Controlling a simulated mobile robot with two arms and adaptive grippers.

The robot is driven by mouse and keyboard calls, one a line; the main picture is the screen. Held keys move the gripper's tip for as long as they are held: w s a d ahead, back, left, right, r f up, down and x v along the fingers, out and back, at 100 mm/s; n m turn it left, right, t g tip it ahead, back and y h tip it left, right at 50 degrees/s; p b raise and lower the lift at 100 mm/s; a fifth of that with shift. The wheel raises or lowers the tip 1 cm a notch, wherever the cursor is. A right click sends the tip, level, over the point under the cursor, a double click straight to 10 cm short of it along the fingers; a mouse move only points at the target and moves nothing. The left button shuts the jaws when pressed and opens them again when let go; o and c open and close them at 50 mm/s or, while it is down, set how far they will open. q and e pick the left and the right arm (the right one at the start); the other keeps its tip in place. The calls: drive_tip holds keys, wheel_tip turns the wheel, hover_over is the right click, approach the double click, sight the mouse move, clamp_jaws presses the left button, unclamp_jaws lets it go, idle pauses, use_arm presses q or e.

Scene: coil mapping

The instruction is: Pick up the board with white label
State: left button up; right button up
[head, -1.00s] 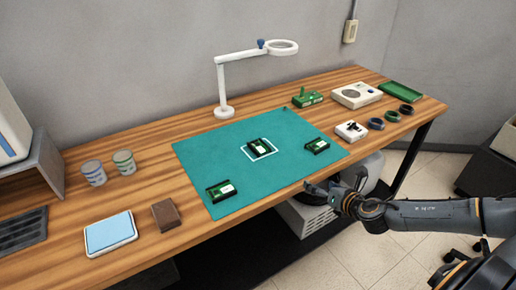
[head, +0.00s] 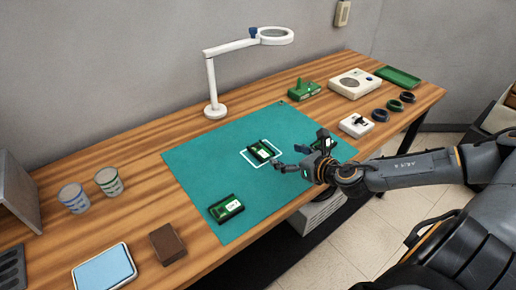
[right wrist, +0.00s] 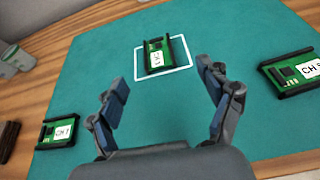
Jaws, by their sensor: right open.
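Three green boards in black holders, each with a white label, lie on the teal mat (head: 205,165). The middle board (head: 262,151) sits inside a white square outline; it also shows upright in the right wrist view (right wrist: 157,57), its label too small to read surely. The front-left board (head: 226,208) appears at the left in the right wrist view (right wrist: 60,131). The right board (right wrist: 291,72) is mostly hidden behind my gripper in the head view. My right gripper (head: 287,160) is open and empty above the mat, just right of the middle board; its fingers (right wrist: 162,77) are spread below that board in the wrist view.
A white magnifier lamp (head: 213,85) stands behind the mat. Two cups (head: 92,190), a blue-topped pad (head: 104,268) and a brown block (head: 167,243) are at left. White devices (head: 355,84), dark rings (head: 394,104) and a green tray (head: 398,77) stand at right.

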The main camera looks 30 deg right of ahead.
sight(262, 150)
drive_tip(key=p+x, duration=0.1)
drive_tip(key=x, duration=0.3)
drive_tip(key=shift+r, duration=0.15)
drive_tip(key=shift+p+x, duration=0.35)
drive_tip(key=shift+x, duration=1.05)
drive_tip(key=w+f, duration=0.1)
drive_tip(key=w+a+f+p, duration=0.1)
drive_tip(key=w, duration=0.1)
drive_tip(key=shift+w+f, duration=0.15)
drive_tip(key=shift+f, duration=0.15)
drive_tip(key=shift+w+f, duration=0.2)
drive_tip(key=shift+w, duration=0.05)
use_arm(q)
drive_tip(key=r, duration=0.1)
drive_tip(key=s+r, duration=0.1)
drive_tip(key=shift+r, duration=0.35)
use_arm(e)
drive_tip(key=shift+c, duration=0.2)
use_arm(q)
drive_tip(key=shift+a, duration=0.1)
use_arm(e)
drive_tip(key=c, duration=1.3)
drive_tip(key=shift+o, duration=0.2)
drive_tip(key=shift+r, duration=0.1)
